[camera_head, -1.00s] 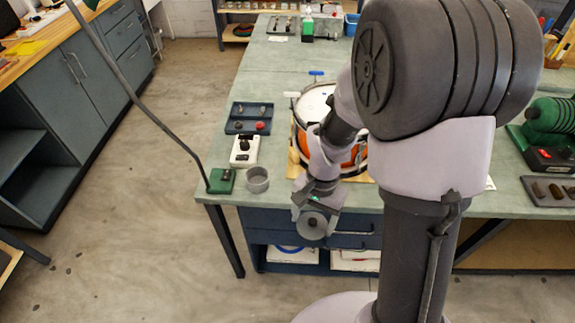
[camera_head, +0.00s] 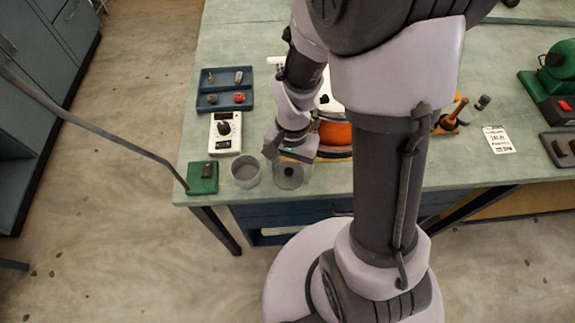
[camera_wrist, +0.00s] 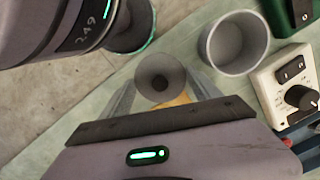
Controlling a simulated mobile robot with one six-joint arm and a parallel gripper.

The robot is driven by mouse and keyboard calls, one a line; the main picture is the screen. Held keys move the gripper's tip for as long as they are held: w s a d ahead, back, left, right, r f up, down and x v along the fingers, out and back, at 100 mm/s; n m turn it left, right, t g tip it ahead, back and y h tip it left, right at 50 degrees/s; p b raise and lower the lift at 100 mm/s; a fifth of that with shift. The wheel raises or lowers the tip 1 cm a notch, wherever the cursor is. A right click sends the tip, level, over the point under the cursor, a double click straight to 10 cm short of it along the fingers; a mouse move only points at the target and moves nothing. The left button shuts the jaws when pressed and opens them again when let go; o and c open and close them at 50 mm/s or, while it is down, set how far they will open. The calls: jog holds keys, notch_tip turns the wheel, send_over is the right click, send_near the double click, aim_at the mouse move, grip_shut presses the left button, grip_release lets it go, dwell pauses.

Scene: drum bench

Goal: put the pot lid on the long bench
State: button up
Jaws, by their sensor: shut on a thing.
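The pot lid (camera_head: 289,176) is a small grey round piece with a dark centre. My gripper (camera_head: 286,160) is shut on it. In the wrist view the lid (camera_wrist: 160,76) sits between the two fingers of my gripper (camera_wrist: 161,90). The long bench (camera_head: 330,182) has a pale green top. The lid shows over the bench's front edge strip, just right of an open grey cup (camera_head: 245,172). I cannot tell whether the lid touches the top. My arm hides part of the bench.
A green switch box (camera_head: 202,178), a white control box (camera_head: 225,133) and a blue tray (camera_head: 225,90) stand left of the lid. An orange drum (camera_head: 335,133) is behind my arm.

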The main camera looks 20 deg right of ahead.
jog(key=shift+s, duration=0.1)
jog(key=shift+f+b, duration=0.6)
jog(key=o, duration=1.3)
notch_tip(320, 180, up, 16)
jog(key=w+p, duration=0.1)
jog(key=p, duration=0.6)
jog(key=s+a+r+n+t, duration=0.1)
jog(key=s+r+t, duration=0.1)
jog(key=r, duration=0.2)
jog(key=s+a+r+n+t, duration=0.1)
jog(key=s+r+t, duration=0.1)
jog(key=r, duration=0.3)
jog(key=s+a+r+n+t+y, duration=0.1)
jog(key=s+a+r+t, duration=0.1)
jog(key=r, duration=0.3)
jog(key=shift+s+r+n+t, duration=0.1)
jog(key=shift+s+n+t, duration=0.3)
jog(key=shift+s, duration=0.4)
